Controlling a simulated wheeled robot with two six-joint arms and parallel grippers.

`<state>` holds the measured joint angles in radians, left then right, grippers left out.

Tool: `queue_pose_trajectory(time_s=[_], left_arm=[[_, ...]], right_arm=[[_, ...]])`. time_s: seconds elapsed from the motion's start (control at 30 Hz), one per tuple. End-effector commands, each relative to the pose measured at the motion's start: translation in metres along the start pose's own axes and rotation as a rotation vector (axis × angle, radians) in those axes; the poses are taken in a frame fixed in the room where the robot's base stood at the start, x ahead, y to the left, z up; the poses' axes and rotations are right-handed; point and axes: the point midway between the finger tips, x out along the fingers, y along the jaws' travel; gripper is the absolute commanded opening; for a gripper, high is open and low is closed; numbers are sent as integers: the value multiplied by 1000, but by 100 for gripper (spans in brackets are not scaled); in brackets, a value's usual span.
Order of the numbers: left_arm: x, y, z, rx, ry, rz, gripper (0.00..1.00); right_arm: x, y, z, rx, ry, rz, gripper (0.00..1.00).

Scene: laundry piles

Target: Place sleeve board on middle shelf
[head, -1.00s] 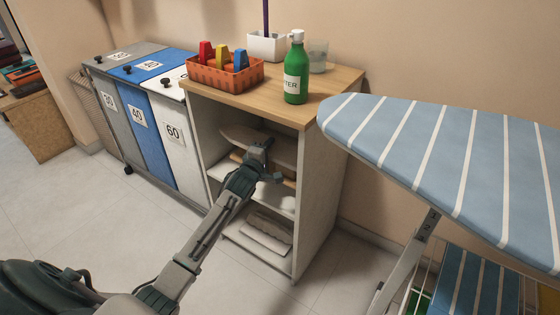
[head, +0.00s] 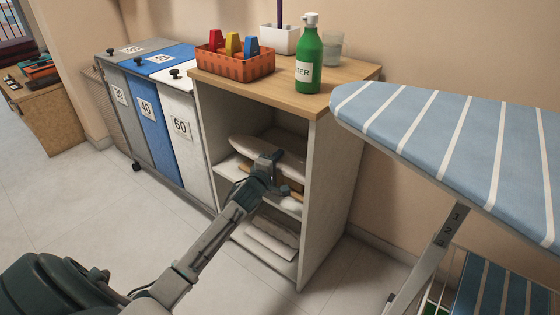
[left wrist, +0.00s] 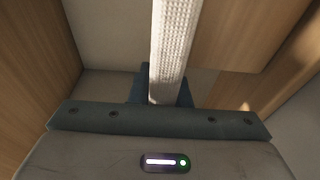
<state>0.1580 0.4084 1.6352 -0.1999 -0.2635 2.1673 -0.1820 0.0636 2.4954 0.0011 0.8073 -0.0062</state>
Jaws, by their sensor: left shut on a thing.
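The sleeve board (head: 248,146) has a pale padded top and a light wooden part beneath it. It is inside the open shelf unit, just above the middle shelf (head: 228,170); whether it touches the shelf cannot be told. My left gripper (head: 273,160) is at the unit's opening and shut on the sleeve board. In the left wrist view, a pale woven strip of the board (left wrist: 174,45) runs up from between the jaws. The gripper hides part of the board. My right gripper is not in view.
An orange basket (head: 235,64) and a green bottle (head: 309,65) stand on the unit's top. A folded pale item (head: 270,240) lies on the bottom shelf. Numbered bins (head: 150,115) stand at left, and a blue striped ironing board (head: 450,145) at right.

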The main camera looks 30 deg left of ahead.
Motion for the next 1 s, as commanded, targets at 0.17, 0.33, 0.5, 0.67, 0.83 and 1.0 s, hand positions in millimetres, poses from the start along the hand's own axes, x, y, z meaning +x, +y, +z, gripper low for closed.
queue_pose_trajectory(time_s=[0.17,0.33,0.5,0.67,0.83,1.0], left_arm=[[0,-2,0,0,-1,3,0],[0,-2,0,0,0,0,38],[0,-2,0,0,0,0,38],[0,2,0,0,0,0,38],[-23,-2,0,4,-1,-3,38],[-59,-2,0,5,-1,-3,38]], right_arm=[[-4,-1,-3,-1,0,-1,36],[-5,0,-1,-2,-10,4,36],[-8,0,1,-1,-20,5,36],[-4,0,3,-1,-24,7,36],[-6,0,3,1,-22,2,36],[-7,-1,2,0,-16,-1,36]])
